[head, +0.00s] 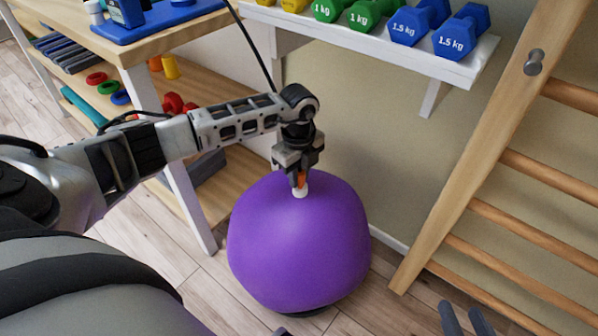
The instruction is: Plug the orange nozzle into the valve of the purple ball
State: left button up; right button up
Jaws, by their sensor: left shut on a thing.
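The purple ball (298,245) rests on the floor, on a dark base that shows a little under it. A white valve (300,191) shows at the top of the ball, toward its far side. My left gripper (300,174) points down above the valve and is shut on the orange nozzle (301,181). The nozzle is lined up over the white valve and appears to meet it; I cannot tell whether its tip is inside. The fingers hide part of the nozzle. My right gripper (465,320) shows at the bottom right, fingers apart and empty.
A wooden shelf unit (170,36) with coloured items stands at the left, close to my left arm. A white wall shelf (375,37) with dumbbells (455,37) is behind. Wooden wall bars (480,150) stand at the right. A black cable (258,50) hangs down behind my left arm.

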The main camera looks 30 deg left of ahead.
pick_arm(q)
jog(key=shift+f, duration=0.2)
jog(key=o, duration=1)
